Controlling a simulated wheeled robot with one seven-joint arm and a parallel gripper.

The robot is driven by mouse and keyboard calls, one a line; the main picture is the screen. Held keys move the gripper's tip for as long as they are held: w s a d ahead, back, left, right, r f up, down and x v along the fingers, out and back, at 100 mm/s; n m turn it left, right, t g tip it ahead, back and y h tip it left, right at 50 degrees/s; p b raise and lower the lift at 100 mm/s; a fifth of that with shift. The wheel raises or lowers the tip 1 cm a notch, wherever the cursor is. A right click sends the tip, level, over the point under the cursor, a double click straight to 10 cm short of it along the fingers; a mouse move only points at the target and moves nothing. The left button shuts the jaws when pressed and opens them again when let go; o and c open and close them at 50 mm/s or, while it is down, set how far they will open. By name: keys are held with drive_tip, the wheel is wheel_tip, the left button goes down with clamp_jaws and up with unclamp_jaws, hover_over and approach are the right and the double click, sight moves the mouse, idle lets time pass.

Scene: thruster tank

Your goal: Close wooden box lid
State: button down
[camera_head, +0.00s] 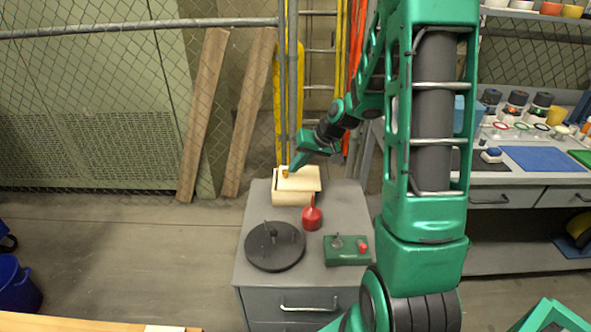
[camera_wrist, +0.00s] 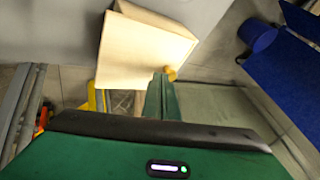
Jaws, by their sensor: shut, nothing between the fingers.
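The pale wooden box (camera_head: 292,198) stands at the back of the grey cabinet top. Its lid (camera_head: 305,180) lies over the box, flat or nearly so; I cannot tell whether it is fully flush. A small yellow knob (camera_head: 285,174) sits at the lid's edge. My gripper (camera_head: 291,168) is shut and empty, its tips right at the knob. In the wrist view the lid (camera_wrist: 140,50) shows as a broad pale face, with the knob (camera_wrist: 171,73) just beside my green fingertips (camera_wrist: 161,76). I cannot tell whether they touch.
On the grey cabinet (camera_head: 335,205) stand a red oil can (camera_head: 312,216), a black round plate (camera_head: 275,247) and a green control box (camera_head: 346,251). A chain-link fence with leaning planks (camera_head: 203,115) is behind. A workbench (camera_head: 540,175) is on the right.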

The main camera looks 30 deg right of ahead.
sight(287, 172)
drive_tip(key=shift+w+a, duration=0.35)
drive_tip(key=shift+a, duration=0.3)
drive_tip(key=shift+w+a, duration=0.3)
drive_tip(key=shift+a, duration=0.3)
drive_tip(key=shift+a, duration=0.1)
drive_tip(key=shift+r, duration=0.1)
drive_tip(key=shift+d, duration=0.45)
drive_tip(key=d, duration=0.1)
drive_tip(key=s+d+r, duration=0.2)
drive_tip(key=d, duration=0.1)
drive_tip(key=shift+s, duration=0.1)
drive_tip(key=v, duration=0.8)
drive_tip(key=shift+s, duration=0.25)
drive_tip(key=s+a+r+m+g+h, duration=0.1)
drive_tip(key=s+a+g, duration=0.1)
drive_tip(key=s, duration=1.3)
drive_tip(key=s+a+r+m+g+h, duration=0.1)
drive_tip(key=s+g, duration=0.3)
drive_tip(key=s, duration=1.1)
drive_tip(key=shift+s+a+m+h, duration=0.3)
drive_tip(key=shift+a+m+h, duration=0.1)
drive_tip(key=shift+a+m, duration=0.15)
drive_tip(key=shift+s+a, duration=0.1)
